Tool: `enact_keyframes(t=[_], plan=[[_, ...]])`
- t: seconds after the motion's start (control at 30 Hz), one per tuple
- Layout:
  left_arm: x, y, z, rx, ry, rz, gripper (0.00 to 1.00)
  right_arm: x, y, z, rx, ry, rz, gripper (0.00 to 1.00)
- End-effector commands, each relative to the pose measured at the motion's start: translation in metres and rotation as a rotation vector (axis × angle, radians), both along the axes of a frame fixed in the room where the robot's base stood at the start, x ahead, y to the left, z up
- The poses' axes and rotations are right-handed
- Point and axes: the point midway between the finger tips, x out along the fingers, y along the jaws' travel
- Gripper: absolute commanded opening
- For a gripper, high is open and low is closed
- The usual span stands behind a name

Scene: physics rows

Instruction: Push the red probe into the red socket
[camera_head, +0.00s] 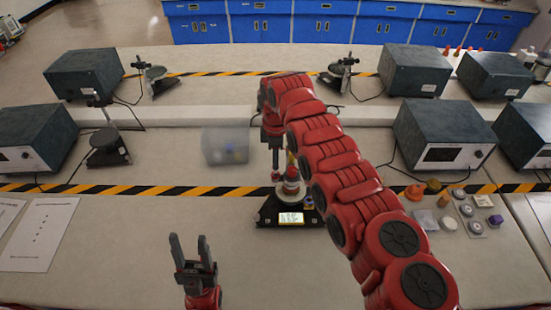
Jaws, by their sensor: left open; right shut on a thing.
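My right arm reaches across the middle, and its gripper (275,160) points down just above and beside a small black device. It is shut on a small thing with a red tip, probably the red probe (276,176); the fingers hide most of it. A red and white upright piece (291,182) stands on the device's round plate, close to the right of the gripper. I cannot tell whether it is the red socket, or whether the probe touches it. My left gripper (190,248) is open, empty and pointing up at the front left, away from the device.
The black device (268,215) has a lit display. Grey instrument boxes (445,133) line both sides. Small weights and caps (448,223) lie at the right.

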Motion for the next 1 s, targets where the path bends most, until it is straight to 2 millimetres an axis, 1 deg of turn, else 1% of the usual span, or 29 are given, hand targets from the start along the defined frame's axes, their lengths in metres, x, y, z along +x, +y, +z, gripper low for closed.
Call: enact_keyframes(t=[0.33,1.0], plan=[[0.0,0.0,-0.001,0.0,0.0,0.0,0.5,0.0,0.0,-0.001,0.0,0.0,0.0,0.0],[0.0,0.0,-0.011,0.0,0.0,0.0,0.5,0.0,0.0,-0.012,-0.001,0.001,0.0,0.0]])
